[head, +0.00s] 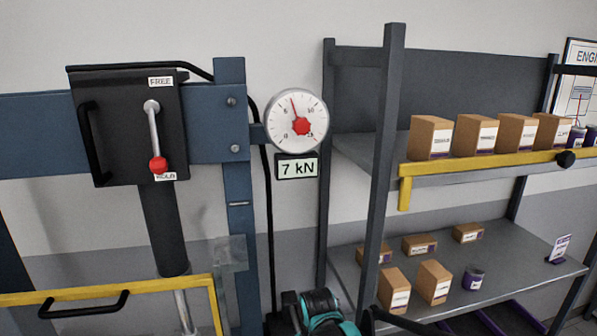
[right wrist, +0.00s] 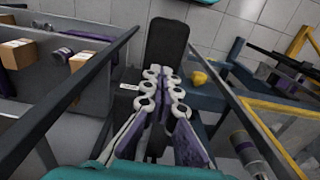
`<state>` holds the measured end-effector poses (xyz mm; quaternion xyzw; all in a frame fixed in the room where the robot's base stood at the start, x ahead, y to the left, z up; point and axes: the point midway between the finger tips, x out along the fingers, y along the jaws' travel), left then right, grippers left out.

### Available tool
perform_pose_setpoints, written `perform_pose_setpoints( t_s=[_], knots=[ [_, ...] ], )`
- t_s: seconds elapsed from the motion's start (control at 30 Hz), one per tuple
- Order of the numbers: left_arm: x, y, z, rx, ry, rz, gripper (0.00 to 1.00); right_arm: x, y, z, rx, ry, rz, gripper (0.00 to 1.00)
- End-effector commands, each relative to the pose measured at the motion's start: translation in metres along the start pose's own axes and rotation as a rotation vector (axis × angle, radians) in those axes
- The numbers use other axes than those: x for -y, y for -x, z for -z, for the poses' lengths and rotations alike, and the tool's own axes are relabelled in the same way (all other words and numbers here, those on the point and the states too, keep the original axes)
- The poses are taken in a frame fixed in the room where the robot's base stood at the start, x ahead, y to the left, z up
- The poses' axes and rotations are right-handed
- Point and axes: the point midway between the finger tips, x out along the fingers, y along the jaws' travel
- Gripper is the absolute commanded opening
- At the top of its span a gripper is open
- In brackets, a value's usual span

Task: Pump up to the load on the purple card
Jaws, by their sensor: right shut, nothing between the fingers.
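A round gauge (head: 297,120) with a red hub and needle hangs at centre in the head view, with a readout (head: 297,167) below it showing 7 kN. The valve lever with a red ball (head: 158,165) points down towards the HOLD label. The purple card (head: 560,248) stands at the right end of the lower shelf; its writing is too small to read. My right gripper (right wrist: 163,88) is shut and empty in the right wrist view, in front of a dark upright block (right wrist: 168,45); contact cannot be told. My left gripper is not in view.
A yellow guard frame (head: 110,292) with a black handle crosses the lower left. Cardboard boxes (head: 430,138) stand on the upper shelf behind a yellow rail (head: 480,163). Smaller boxes (head: 394,290) and a purple-banded can (head: 473,278) stand on the lower shelf.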

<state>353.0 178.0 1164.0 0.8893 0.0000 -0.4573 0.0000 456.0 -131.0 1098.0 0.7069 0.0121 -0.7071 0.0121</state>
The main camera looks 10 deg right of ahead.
Motion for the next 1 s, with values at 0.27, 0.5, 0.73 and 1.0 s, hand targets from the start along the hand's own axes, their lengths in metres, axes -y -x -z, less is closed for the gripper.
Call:
perform_pose_setpoints(
  t_s=[0.27, 0.5, 0.73, 1.0],
  knots=[
    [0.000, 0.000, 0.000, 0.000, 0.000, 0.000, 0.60, 0.000, 0.000, 0.000, -0.001, 0.000, 0.000, 0.00],
    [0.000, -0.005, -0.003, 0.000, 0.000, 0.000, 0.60, 0.000, -0.007, 0.000, -0.001, 0.000, 0.000, 0.00],
    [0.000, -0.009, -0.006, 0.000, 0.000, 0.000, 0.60, 0.000, -0.014, 0.000, -0.001, 0.000, 0.000, 0.00],
    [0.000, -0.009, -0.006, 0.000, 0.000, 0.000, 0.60, 0.000, -0.014, 0.000, -0.001, 0.000, 0.000, 0.00]
  ],
)
